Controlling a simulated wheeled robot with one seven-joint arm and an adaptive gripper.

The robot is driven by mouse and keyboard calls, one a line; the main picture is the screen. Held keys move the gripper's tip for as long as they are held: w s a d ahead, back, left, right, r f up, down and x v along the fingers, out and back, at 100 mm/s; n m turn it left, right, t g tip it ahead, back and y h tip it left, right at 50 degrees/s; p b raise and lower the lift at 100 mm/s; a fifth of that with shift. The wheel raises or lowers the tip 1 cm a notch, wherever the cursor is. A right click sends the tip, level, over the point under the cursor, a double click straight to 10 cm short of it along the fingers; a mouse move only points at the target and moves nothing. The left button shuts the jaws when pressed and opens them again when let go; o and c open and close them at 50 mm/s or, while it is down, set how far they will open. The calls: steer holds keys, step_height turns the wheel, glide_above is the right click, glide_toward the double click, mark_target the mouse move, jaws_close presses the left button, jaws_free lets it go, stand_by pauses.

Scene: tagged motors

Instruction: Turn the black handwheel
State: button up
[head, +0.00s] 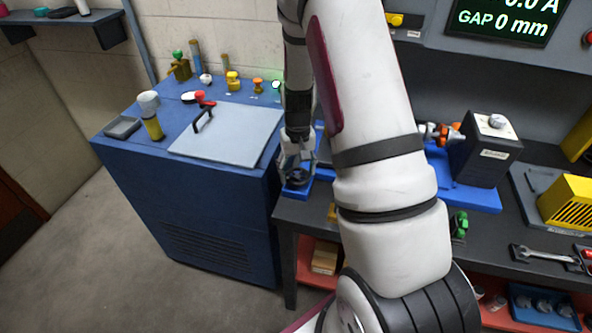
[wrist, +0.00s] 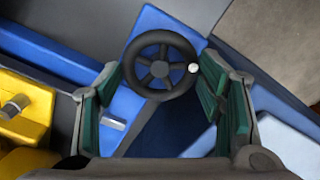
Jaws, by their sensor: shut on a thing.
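The black handwheel (wrist: 160,69) has several spokes and a small silver knob on the right of its rim. It sits on a blue base (wrist: 174,22) in the wrist view. In the head view the handwheel (head: 298,179) is a dark ring at the left end of the bench. My gripper (head: 297,166) points down over it. In the wrist view its green-lined fingers stand either side of the wheel, and it is shut on the handwheel. The exact contact at the rim is hard to see.
A blue cabinet (head: 215,215) with a grey lid (head: 230,134) and several small items stands left of the bench. A black motor box (head: 487,147) and a yellow vented unit (head: 567,204) stand right. My arm hides the middle of the bench.

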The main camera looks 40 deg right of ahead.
steer(key=m+b, duration=0.1)
steer(key=m, duration=0.3)
steer(key=shift+m, duration=0.3)
steer(key=m, duration=0.3)
steer(key=shift+m+b, duration=0.35)
steer(key=shift+m, duration=0.05)
steer(key=m, duration=0.3)
steer(key=shift+m, duration=0.3)
steer(key=m, duration=0.3)
steer(key=shift+m+b, duration=0.3)
steer(key=shift+b, duration=0.05)
steer(key=m, duration=0.4)
steer(key=shift+s, duration=0.1)
steer(key=m, duration=0.8)
steer(key=shift+m, duration=2)
